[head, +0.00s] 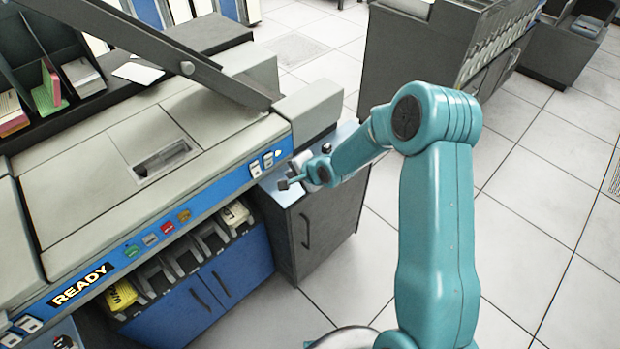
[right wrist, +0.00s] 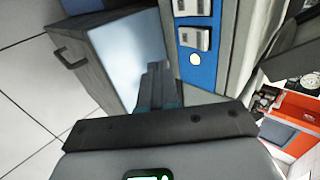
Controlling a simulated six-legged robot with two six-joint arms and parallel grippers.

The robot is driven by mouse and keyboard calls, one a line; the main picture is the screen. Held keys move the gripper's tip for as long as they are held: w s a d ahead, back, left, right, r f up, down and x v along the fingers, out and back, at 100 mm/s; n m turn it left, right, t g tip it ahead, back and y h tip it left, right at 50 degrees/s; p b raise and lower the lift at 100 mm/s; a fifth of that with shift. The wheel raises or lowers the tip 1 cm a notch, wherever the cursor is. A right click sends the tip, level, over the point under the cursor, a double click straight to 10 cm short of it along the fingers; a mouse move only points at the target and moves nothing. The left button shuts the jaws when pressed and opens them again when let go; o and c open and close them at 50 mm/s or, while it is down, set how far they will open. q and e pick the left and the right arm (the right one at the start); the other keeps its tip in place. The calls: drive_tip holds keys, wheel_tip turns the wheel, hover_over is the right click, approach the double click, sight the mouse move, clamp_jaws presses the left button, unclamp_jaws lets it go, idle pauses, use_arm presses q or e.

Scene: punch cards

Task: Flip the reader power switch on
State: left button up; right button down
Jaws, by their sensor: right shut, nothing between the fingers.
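The reader is a beige machine (head: 85,165) with a blue front panel (head: 205,195) on the left. Two white rocker switches (head: 262,165) sit at the panel's right end. They show larger in the right wrist view (right wrist: 192,38), with a round pale lamp (right wrist: 195,59) below them; which way they are set is unclear. My right gripper (head: 283,184) is shut and empty, just right of and below these switches, apart from them. Its fingers (right wrist: 155,88) point past the panel edge in the right wrist view. My left gripper is not in view.
A lit READY sign (head: 82,285) and coloured buttons (head: 150,239) line the panel. More switches (head: 25,325) sit at its left end. A dark bar (head: 150,45) crosses above the machine. A grey cabinet (head: 318,225) stands below my gripper. Tiled floor (head: 560,200) is open at right.

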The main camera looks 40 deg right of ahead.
drive_tip(key=s+f+v, duration=0.1)
drive_tip(key=v, duration=0.5)
drive_tip(key=s+a+f+n+g+y, duration=0.1)
drive_tip(key=s+a+f+g+y, duration=0.15)
drive_tip(key=a+f, duration=0.4)
drive_tip(key=s+a+f+n+g+y, duration=0.1)
drive_tip(key=s+a+f+g, duration=0.2)
drive_tip(key=a, duration=0.7)
drive_tip(key=s+a+f+n+g, duration=0.1)
drive_tip(key=s+a+f+n, duration=0.2)
drive_tip(key=s+n, duration=0.3)
drive_tip(key=s+a+f+n+g, duration=0.2)
drive_tip(key=s+f+n, duration=0.3)
drive_tip(key=s, duration=0.4)
drive_tip(key=shift+s+a+n, duration=0.25)
drive_tip(key=shift+a+n, duration=0.6)
drive_tip(key=shift+n, duration=0.05)
